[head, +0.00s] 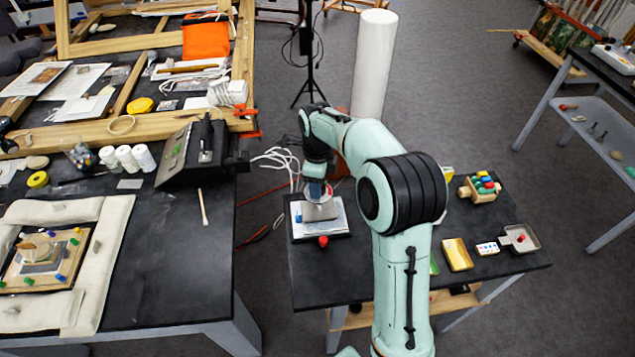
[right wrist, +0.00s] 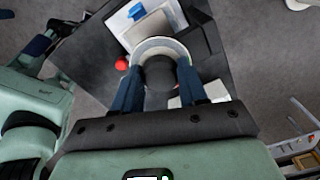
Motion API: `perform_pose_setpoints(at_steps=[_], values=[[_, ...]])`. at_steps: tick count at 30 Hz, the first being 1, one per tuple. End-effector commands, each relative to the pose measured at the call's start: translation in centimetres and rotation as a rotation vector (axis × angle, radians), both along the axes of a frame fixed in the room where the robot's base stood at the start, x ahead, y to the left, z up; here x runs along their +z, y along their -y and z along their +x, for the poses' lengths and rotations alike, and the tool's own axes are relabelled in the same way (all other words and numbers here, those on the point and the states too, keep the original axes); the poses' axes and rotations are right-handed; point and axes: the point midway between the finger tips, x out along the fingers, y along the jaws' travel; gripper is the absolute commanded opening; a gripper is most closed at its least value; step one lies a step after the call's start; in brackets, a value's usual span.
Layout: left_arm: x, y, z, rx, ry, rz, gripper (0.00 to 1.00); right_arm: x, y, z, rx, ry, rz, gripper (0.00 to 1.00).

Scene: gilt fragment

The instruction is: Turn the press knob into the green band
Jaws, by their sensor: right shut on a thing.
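The small press (head: 320,212) stands on the right-hand dark table, with a pale plate and a grey block. My right gripper (head: 316,190) comes down over it from above. In the right wrist view, the blue fingers of my right gripper (right wrist: 159,88) are shut on the dark round press knob (right wrist: 160,70). A pale ring (right wrist: 152,44) curves around the knob's far side. No green band can be made out on the ring. In the head view my arm and gripper hide most of the knob. My left gripper is not in view.
A red ball (head: 323,241) sits at the press's front edge. A yellow tray (head: 457,254), a grey tray (head: 527,240) and a toy-like block set (head: 480,187) stand to the right. A tall white roll (head: 374,60) stands behind.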

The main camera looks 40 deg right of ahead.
Motion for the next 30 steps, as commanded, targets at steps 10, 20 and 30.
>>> perform_pose_setpoints(at_steps=[10,20,30], values=[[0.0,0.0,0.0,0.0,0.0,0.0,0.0,-0.1,-0.1,-0.1,-0.009,-0.003,0.002,0.12],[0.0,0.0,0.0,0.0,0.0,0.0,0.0,-0.1,0.0,0.0,-0.008,-0.002,0.001,0.68],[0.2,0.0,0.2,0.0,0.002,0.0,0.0,1.8,0.0,0.1,-0.008,0.005,0.0,0.68]])
